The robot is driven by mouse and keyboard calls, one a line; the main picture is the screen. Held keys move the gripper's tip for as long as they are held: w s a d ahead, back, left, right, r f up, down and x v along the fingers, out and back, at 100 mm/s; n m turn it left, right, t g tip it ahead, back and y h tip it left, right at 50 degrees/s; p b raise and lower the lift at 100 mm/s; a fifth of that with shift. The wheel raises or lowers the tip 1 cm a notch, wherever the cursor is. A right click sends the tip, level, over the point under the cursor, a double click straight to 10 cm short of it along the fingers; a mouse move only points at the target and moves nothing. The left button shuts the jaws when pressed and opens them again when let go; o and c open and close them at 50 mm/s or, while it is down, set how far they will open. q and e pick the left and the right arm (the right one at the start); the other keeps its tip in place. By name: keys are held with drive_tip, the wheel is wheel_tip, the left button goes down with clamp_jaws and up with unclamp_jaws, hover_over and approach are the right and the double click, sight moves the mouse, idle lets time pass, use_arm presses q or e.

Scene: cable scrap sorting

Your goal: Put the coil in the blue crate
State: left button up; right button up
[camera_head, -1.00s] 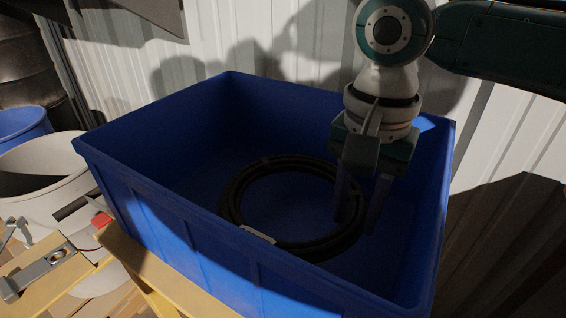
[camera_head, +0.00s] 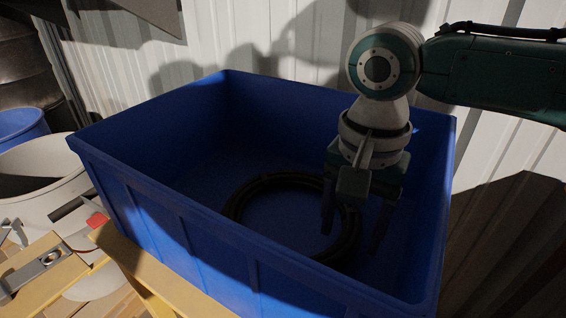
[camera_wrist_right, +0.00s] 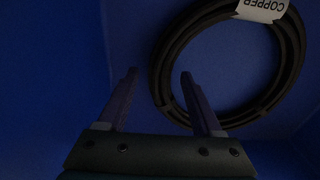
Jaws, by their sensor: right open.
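The coil (camera_head: 280,181), a ring of black cable, lies low inside the blue crate (camera_head: 190,235), and the near wall hides its front part. In the right wrist view the coil (camera_wrist_right: 292,50) shows a white tag (camera_wrist_right: 262,10) reading COPPER. My right gripper (camera_head: 351,240) reaches down into the crate at the coil's right side. In the right wrist view my right gripper (camera_wrist_right: 158,75) has its fingers apart with nothing held between the tips. One finger overlaps the coil's edge; I cannot tell whether it touches. My left gripper is out of view.
A yellow table or stand (camera_head: 165,280) is by the crate's near side. A pale round bin (camera_head: 50,205) and another blue container (camera_head: 22,125) stand at the left. A corrugated metal wall (camera_head: 240,40) is close behind the crate.

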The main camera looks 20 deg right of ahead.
wheel_tip(320, 180, up, 12)
drive_tip(key=p, duration=0.3)
drive_tip(key=shift+r, duration=0.1)
